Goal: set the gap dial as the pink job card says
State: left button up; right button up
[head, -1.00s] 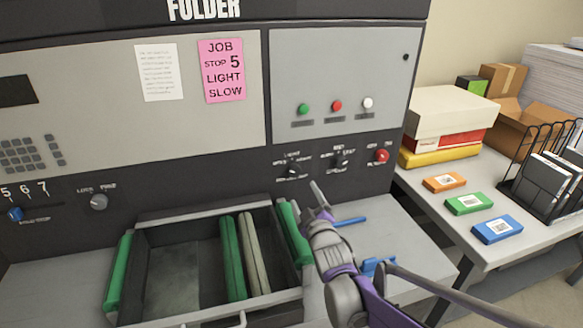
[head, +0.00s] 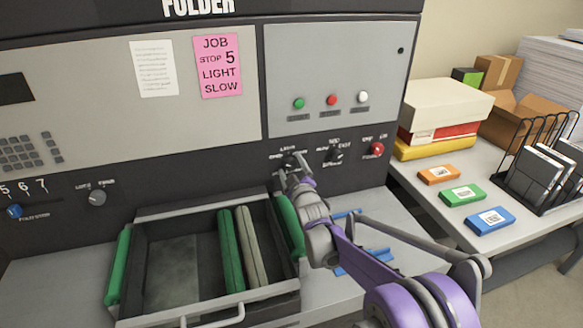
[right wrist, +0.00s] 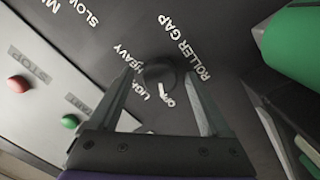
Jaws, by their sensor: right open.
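The pink job card (head: 218,66) on the folder's front panel reads JOB, STOP 5, LIGHT, SLOW. The black gap dial (right wrist: 160,73) shows in the right wrist view beside the words ROLLER GAP, with LIGHT and HEAVY lettered around it. A white mark shows near its lower edge; I cannot tell surely which setting it points at. My right gripper (right wrist: 158,86) is open, with one finger on each side of the dial; contact is unclear. In the head view my right gripper (head: 284,176) partly covers the dial. My left gripper is not in view.
Right of the gap dial are another black dial (head: 336,155) and a red knob (head: 377,149). Below is an open tray (head: 190,212) with green and grey rollers. A side table (head: 425,195) holds orange, green and blue boxes. A grey knob (head: 97,197) is at left.

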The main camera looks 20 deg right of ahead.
grip_shut()
dwell(0.3)
jog(key=m+b, duration=0.2)
jog(key=m, duration=0.3)
jog(key=shift+f+m+b, duration=0.1)
jog(key=shift+m+b, duration=0.2)
jog(key=shift+m, duration=0.1)
jog(key=m+b, duration=0.2)
jog(key=m, duration=0.1)
jog(key=shift+d+m+g+b, duration=0.1)
jog(key=shift+m+g+b, duration=0.2)
jog(key=shift+m+b, duration=0.85)
jog(key=shift+m, duration=0.35)
